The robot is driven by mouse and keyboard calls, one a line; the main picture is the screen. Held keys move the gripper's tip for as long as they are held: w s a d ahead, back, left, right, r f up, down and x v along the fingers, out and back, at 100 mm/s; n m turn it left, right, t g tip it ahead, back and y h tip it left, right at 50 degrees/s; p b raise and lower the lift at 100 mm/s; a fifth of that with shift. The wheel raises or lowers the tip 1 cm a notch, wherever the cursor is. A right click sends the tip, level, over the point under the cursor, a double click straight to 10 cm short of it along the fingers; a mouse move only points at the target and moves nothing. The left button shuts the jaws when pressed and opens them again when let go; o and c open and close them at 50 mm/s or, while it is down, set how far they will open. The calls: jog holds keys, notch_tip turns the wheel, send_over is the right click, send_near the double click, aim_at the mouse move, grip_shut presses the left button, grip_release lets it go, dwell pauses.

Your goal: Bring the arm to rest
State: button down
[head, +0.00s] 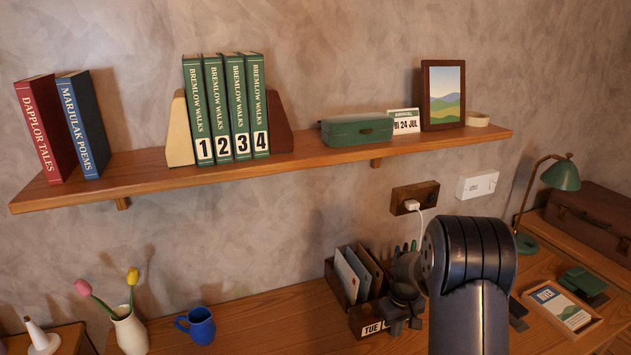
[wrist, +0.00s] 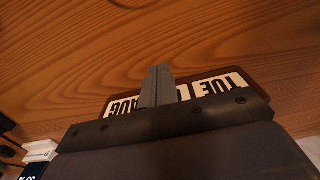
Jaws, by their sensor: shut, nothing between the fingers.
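My gripper (head: 398,322) hangs at the end of my dark arm, low over the desk at the lower centre right of the head view. In the wrist view its fingers (wrist: 157,86) are together, with nothing between them. A desk calendar reading TUE (head: 372,328) is beside the gripper in the head view, partly hidden by it. In the wrist view the calendar (wrist: 212,88) appears upside down behind the fingers, its middle covered. I cannot tell whether the fingers touch it.
A letter organiser (head: 352,277) stands close to the gripper. Above, a wall shelf (head: 330,165) holds books, a green case (head: 357,130) and a picture frame (head: 443,95). A blue mug (head: 201,326) and a tulip vase (head: 130,330) stand left. The desk between mug and organiser is clear.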

jog(key=shift+w+a, duration=0.2)
jog(key=shift+w, duration=0.35)
jog(key=shift+s, duration=0.1)
